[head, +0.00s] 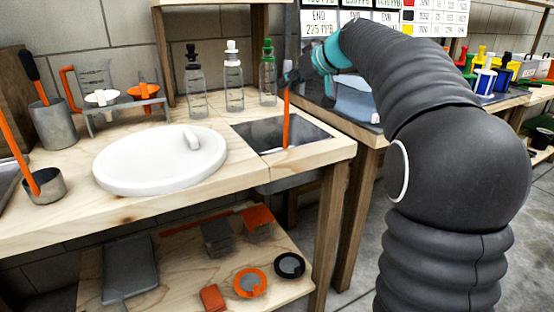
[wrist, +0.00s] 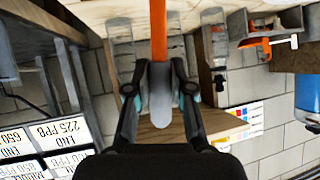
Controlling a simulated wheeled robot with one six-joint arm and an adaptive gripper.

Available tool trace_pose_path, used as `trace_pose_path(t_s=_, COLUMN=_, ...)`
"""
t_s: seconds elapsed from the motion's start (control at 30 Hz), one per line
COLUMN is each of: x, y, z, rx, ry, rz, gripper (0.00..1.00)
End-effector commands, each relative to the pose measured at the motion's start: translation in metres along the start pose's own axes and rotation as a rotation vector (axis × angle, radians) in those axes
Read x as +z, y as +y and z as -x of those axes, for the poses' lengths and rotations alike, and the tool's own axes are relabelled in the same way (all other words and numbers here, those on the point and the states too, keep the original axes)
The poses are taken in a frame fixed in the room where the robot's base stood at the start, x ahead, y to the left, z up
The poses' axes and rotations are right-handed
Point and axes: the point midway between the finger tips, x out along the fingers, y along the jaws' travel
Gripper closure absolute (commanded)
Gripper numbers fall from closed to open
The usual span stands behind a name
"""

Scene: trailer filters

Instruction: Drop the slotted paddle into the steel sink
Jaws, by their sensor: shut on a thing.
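In the wrist view, the gripper (wrist: 160,88) is shut on the grey end of a tool with an orange shaft (wrist: 158,30), which appears to be the slotted paddle. In the head view, the paddle's orange shaft (head: 286,120) hangs about upright from the gripper, its lower end over or in the sink opening. I cannot make out slots, nor tell whether the lower end touches the sink.
A white round basin (head: 160,160) is left of the sink. Several bottles (head: 233,80) stand behind. A grey cup (head: 45,187) and a taller grey holder (head: 52,122) hold other tools at the left. A lower shelf (head: 190,270) carries lids and boxes.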

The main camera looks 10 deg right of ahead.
Motion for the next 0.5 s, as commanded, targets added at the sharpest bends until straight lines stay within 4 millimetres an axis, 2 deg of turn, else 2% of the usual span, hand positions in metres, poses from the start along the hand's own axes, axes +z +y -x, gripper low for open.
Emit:
trace_pose_path(t_s=0.13, x=-0.0004, y=-0.0003, z=0.0002, rx=0.0, ry=0.0, rz=0.0, gripper=1.0)
trace_pose_path(t_s=0.17, x=-0.0005, y=-0.0003, z=0.0002, rx=0.0, ry=0.0, rz=0.0, gripper=0.75)
trace_pose_path(t_s=0.27, x=-0.0004, y=-0.0004, z=0.0001, rx=0.0, ry=0.0, rz=0.0, gripper=0.5)
trace_pose_path(t_s=0.5, x=-0.0003, y=-0.0002, z=0.0001, rx=0.0, ry=0.0, rz=0.0, gripper=0.49)
